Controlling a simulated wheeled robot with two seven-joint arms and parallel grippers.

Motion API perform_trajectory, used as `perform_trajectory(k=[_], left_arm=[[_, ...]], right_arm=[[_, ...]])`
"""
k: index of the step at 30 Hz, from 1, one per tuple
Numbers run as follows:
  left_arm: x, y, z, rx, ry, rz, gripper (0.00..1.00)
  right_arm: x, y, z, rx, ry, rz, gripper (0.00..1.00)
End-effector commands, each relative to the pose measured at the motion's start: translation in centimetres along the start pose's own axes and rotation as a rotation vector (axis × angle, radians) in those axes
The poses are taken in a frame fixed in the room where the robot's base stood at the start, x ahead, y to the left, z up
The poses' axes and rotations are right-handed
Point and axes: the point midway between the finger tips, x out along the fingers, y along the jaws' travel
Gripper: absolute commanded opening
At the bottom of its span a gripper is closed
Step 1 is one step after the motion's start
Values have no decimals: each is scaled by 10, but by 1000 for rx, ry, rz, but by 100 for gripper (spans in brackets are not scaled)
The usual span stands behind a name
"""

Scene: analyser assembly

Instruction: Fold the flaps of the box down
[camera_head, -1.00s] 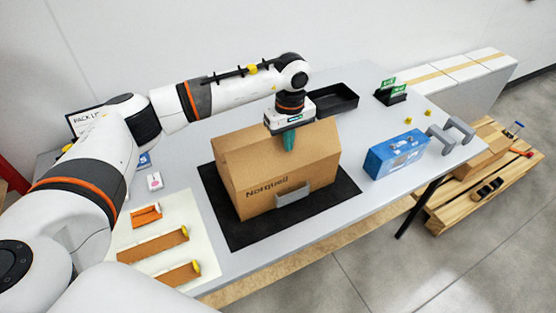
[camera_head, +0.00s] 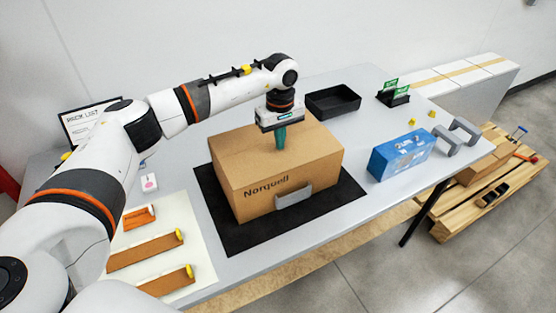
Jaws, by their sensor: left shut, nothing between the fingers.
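The brown cardboard box (camera_head: 270,185), printed "Norquell", stands on a black mat (camera_head: 225,236) in the middle of the table. Its top flaps (camera_head: 243,157) lie about flat across the top. My left gripper (camera_head: 280,146) points straight down over the top of the box, with its teal fingers shut and empty. The fingertips are at or just above the flaps; I cannot tell whether they touch. A grey piece (camera_head: 294,196) sits against the box's front face. My right gripper is out of view.
A blue box (camera_head: 400,155) and grey handle-like pieces (camera_head: 455,137) are on the right. A black tray (camera_head: 332,102) lies behind. A pale sheet (camera_head: 185,225) with several orange-brown parts lies at left. A wooden pallet (camera_head: 450,222) stands on the floor at right.

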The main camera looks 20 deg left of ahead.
Motion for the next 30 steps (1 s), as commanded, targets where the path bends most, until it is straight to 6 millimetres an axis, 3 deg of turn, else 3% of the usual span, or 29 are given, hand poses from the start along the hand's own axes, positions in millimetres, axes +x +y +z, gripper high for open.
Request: perform_trajectory(k=[30], left_arm=[[4,0,0,0,0,0,0]], right_arm=[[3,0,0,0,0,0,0]])
